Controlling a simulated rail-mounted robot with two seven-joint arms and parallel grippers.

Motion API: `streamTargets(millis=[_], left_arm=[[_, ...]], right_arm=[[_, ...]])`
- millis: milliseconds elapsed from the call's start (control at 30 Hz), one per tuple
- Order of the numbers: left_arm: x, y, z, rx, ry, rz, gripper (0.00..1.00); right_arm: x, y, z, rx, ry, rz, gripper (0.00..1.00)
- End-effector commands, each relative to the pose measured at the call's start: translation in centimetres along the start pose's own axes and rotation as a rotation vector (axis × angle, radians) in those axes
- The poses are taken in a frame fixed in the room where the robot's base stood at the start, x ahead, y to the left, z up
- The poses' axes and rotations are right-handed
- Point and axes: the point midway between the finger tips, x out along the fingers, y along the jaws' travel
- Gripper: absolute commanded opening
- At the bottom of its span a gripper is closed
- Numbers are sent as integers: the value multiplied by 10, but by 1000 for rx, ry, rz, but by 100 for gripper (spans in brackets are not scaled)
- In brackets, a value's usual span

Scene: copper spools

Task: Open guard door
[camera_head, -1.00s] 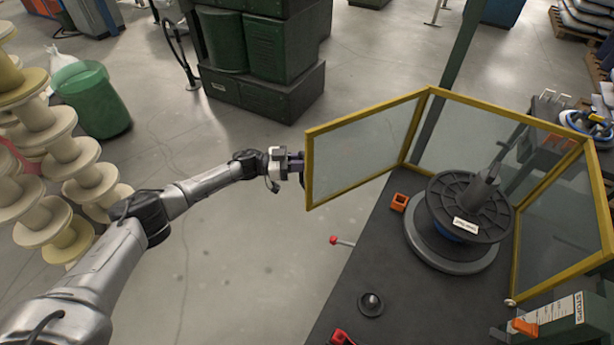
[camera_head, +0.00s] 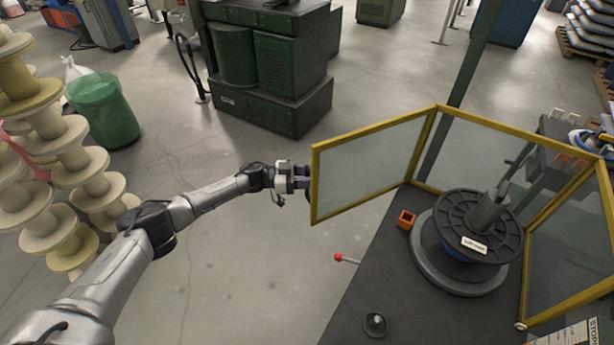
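The guard door (camera_head: 366,168) is a clear panel in a yellow frame. It stands swung out to the left of the machine table, hinged to the yellow-framed guard at its right edge. My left gripper (camera_head: 303,178) is at the door's outer left edge, touching or very close to it. The fingers are small and partly hidden by the door frame, so I cannot tell whether they are shut on it. Behind the guard opening, a black spool (camera_head: 474,228) sits on a round grey base. My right gripper is not in view.
The dark machine table (camera_head: 400,290) carries an orange block (camera_head: 405,219) and a black knob (camera_head: 375,324). A red-tipped lever (camera_head: 340,258) sticks out at its left edge. Stacked pale spools (camera_head: 60,180) stand at far left, with a green bin (camera_head: 103,110) behind. Floor between is clear.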

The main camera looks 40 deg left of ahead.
Motion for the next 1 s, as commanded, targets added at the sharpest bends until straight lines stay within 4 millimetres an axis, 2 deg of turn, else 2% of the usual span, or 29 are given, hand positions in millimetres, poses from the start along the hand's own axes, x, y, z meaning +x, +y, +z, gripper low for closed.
streamTargets(millis=[167,500,700,1000], left_arm=[[-14,-1,0,0,-3,-2,41],[-80,0,0,-1,-3,-2,41],[-112,0,0,0,-2,-2,41],[-136,0,0,0,-1,0,41]], right_arm=[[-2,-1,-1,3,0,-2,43],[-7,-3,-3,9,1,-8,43],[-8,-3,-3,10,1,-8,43],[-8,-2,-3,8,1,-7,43]])
